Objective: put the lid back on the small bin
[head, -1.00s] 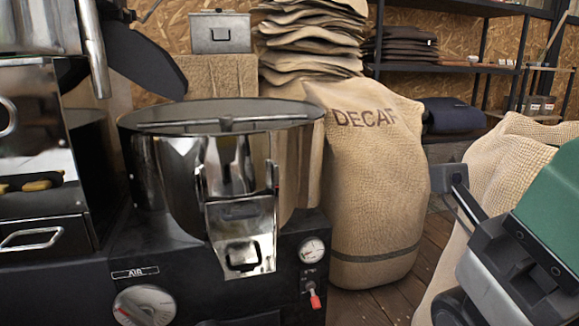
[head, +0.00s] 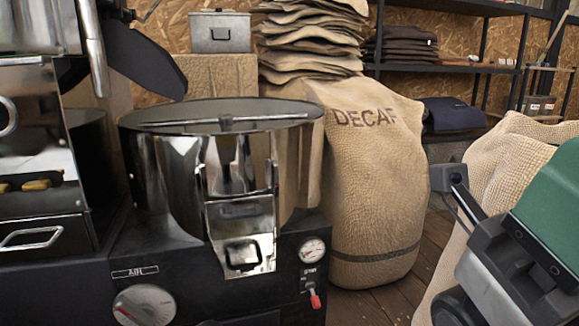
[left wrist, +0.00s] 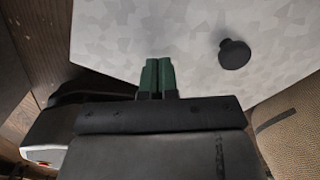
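In the left wrist view, a pale galvanized panel with a mottled surface (left wrist: 180,35) fills the upper part, with a round black knob (left wrist: 234,54) standing on it; it looks like a lid. My left gripper (left wrist: 158,62) has its green fingertips together in front of this panel, left of the knob and apart from it. Nothing shows between the fingers. I cannot tell whether the tips touch the panel. The head view shows neither this panel nor my left gripper. Part of my right arm is at the right edge there, but its fingertips are out of frame. I cannot identify the small bin for certain.
A roaster with a round steel cooling pan (head: 215,165) fills the left front. A DECAF sack (head: 375,190) stands beside it, and another sack (head: 510,165) is behind my right arm. A grey metal box (head: 220,38) is at the back. Some wooden floor (head: 385,300) shows between the sacks.

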